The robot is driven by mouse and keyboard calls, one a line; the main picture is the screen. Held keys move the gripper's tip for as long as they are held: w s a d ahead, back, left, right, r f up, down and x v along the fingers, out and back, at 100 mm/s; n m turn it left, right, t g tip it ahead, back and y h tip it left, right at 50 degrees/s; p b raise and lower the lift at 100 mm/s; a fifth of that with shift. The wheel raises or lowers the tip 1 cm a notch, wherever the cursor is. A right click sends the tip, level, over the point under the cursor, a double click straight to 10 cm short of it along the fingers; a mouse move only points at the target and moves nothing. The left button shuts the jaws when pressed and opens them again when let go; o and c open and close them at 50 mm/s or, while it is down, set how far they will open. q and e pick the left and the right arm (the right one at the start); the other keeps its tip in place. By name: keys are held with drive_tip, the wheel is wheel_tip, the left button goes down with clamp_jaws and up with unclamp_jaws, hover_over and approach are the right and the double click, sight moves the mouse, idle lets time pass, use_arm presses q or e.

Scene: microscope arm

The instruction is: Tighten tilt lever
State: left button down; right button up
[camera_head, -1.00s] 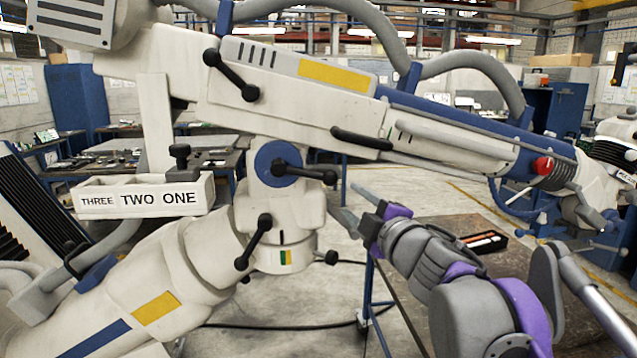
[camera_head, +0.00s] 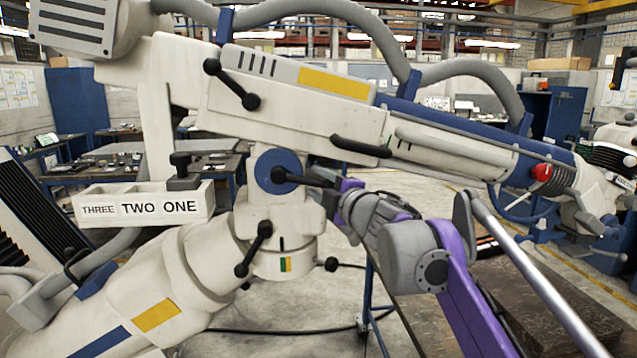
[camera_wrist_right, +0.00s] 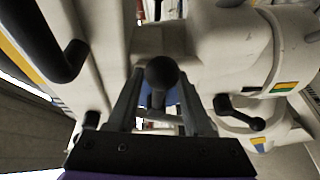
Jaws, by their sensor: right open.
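A black lever with ball ends (camera_head: 300,178) sticks out to the right from the blue disc (camera_head: 272,171) on the microscope arm's tilt joint. My right gripper (camera_head: 334,190) is at the lever's outer end, coming from the lower right. In the right wrist view, the lever's round black knob (camera_wrist_right: 162,73) lies between the two open fingers of the gripper (camera_wrist_right: 161,88). The knob hides part of the lever behind it. I cannot tell whether a finger touches it. My left gripper is not in view.
Another black lever (camera_head: 255,250) sits on the lower collar, and one (camera_head: 231,84) on the upper housing. A black handle (camera_head: 361,147) runs above my right gripper. A white tray marked THREE TWO ONE (camera_head: 140,207) is at left. A worktable (camera_head: 545,300) stands at lower right.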

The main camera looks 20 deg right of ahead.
drive_tip(key=shift+a, duration=0.1)
clamp_jaws()
idle(1.4)
